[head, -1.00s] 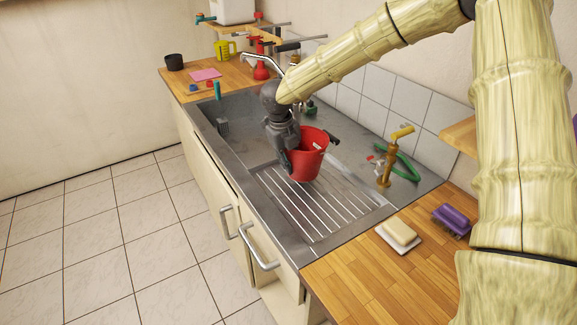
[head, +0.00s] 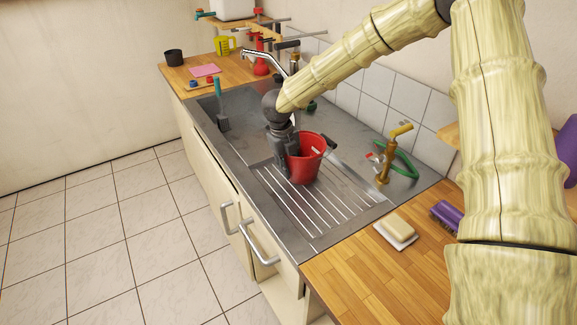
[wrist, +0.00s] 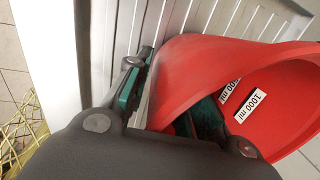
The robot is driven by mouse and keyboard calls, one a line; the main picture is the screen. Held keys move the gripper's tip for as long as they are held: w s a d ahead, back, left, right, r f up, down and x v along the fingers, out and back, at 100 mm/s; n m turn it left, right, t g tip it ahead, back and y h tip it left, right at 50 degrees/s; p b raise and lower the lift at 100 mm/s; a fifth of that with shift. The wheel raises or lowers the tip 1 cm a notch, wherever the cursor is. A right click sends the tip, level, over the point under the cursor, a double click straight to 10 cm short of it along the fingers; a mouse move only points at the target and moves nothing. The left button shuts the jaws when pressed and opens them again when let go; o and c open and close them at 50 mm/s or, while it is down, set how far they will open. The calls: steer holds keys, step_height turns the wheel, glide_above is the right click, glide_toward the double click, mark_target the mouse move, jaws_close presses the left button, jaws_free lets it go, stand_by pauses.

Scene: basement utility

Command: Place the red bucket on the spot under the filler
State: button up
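The red bucket (head: 308,160) stands upright, as far as I can tell, on the ribbed drainboard (head: 335,205) of the steel sink. In the wrist view the bucket (wrist: 180,75) shows white volume labels inside. My gripper (head: 288,158) is at its left side. In the wrist view my gripper (wrist: 168,105) has one finger outside the wall and one inside, with a gap beside the outer finger. A chrome swan-neck tap (head: 262,56) is behind the basin, and a brass tap (head: 388,158) is right of the bucket. I cannot tell which is the filler; no marked spot shows.
A teal brush (head: 220,105) leans in the basin. A green hose (head: 405,165) lies by the brass tap. A soap bar (head: 396,230) and purple brush (head: 447,215) are on the front right worktop. A black cup (head: 174,57) and yellow jug (head: 225,46) stand at the back.

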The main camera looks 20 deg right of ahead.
steer(key=shift+r, duration=0.1)
step_height(320, 180, up, 12)
steer(key=a+b, duration=0.1)
steer(key=b, duration=0.1)
steer(key=shift+s+a, duration=0.15)
steer(key=shift+a, duration=0.25)
stand_by(0.4)
